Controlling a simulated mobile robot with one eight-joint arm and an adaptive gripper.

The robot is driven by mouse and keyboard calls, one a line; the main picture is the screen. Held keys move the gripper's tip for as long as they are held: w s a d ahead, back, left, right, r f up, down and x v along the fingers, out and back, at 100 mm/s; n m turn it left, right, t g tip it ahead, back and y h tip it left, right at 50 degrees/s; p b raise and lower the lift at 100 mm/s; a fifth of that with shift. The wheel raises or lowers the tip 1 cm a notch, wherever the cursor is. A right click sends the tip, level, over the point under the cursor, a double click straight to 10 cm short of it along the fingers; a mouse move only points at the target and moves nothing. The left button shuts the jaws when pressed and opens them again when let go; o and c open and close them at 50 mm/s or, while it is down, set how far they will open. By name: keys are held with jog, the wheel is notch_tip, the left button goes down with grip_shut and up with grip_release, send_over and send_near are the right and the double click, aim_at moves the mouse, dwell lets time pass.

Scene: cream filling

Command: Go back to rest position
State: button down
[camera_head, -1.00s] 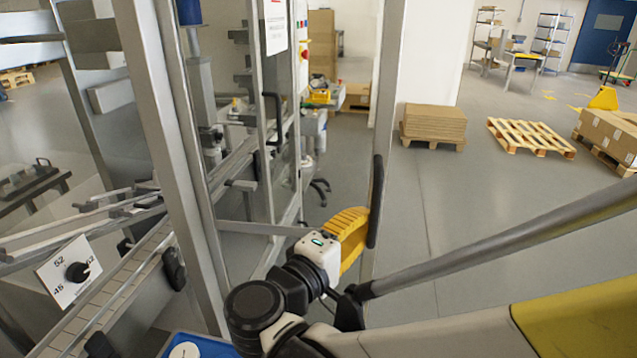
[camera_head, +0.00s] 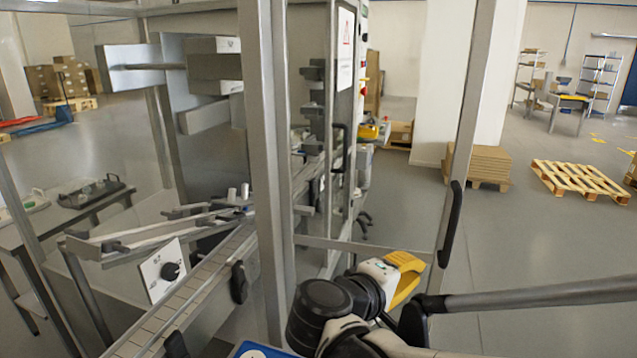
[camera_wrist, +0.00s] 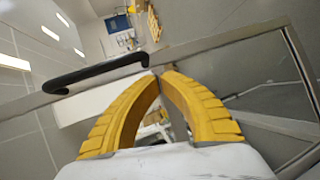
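My gripper (camera_head: 422,262) has two yellow ribbed fingers on a white body. In the wrist view the curved fingers of my gripper (camera_wrist: 161,72) meet at their tips, with nothing visible between them. In the head view it is low, just left of a metal-framed door with a black handle (camera_head: 449,222). In the wrist view the handle (camera_wrist: 95,74) lies beyond and left of the fingertips, and the door frame (camera_wrist: 225,40) crosses just behind them. I cannot tell whether the tips touch the frame.
A conveyor (camera_head: 205,292) with a dial panel (camera_head: 160,270) runs at the left behind a frame post (camera_head: 268,160). A blue tray (camera_head: 248,350) shows partly at the bottom. A table (camera_head: 70,215) stands far left. Stacked cardboard (camera_head: 478,165) and a wooden pallet (camera_head: 580,181) are on the floor at right.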

jog(key=s+d+f+m+g+y, duration=0.2)
jog(key=s+d+f+g+y, duration=0.15)
jog(key=s+f, duration=0.25)
jog(key=s+a+f+m+y, duration=0.2)
jog(key=s+a+m+y, duration=0.2)
jog(key=s+y, duration=0.3)
jog(key=shift+a+f+m+t+y, duration=0.2)
jog(key=shift+m+t+y, duration=0.2)
jog(key=shift+m, duration=0.4)
dwell(0.7)
